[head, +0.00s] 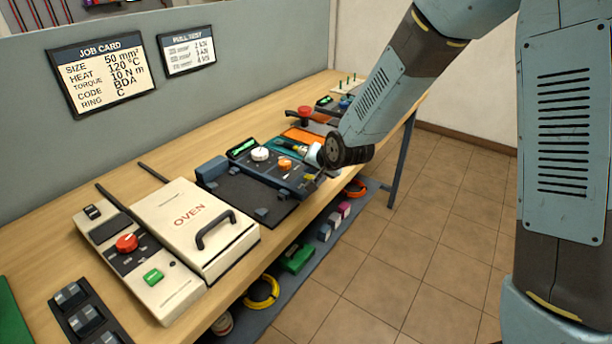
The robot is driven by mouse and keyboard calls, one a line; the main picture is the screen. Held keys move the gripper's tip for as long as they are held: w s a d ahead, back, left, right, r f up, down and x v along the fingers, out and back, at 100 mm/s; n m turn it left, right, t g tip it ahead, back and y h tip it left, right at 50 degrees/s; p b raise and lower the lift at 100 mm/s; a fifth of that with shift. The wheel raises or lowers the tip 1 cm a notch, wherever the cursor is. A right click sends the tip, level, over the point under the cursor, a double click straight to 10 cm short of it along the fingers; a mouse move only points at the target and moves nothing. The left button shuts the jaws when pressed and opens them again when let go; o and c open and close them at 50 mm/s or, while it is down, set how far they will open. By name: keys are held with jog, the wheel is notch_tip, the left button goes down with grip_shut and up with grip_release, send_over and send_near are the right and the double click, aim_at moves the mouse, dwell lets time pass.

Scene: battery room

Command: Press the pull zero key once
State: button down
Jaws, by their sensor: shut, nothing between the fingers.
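My arm reaches in from the upper right, and my gripper (324,172) is low over the right part of the bench. It is small, partly hidden by my wrist, and looks shut and empty. Beside it is a dark control unit (294,178) with a white knob (260,154), an orange knob (285,163) and a green display (243,147). Behind my wrist is a device with a red knob (305,112) and a small green display (325,100). I cannot tell which key is the pull zero key, nor whether my gripper touches anything.
A cream oven (185,212) with a raised handle stands left, next to a control box (150,278) with a red knob. A job card (101,75) and a pull test card (187,50) hang on the partition. A shelf with coils and blocks is below. Bare bench (185,150) lies behind.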

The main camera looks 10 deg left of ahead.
jog(key=shift+f, duration=0.4)
dwell(0.4)
jog(key=shift+r, duration=0.9)
jog(key=shift+r, duration=2.5)
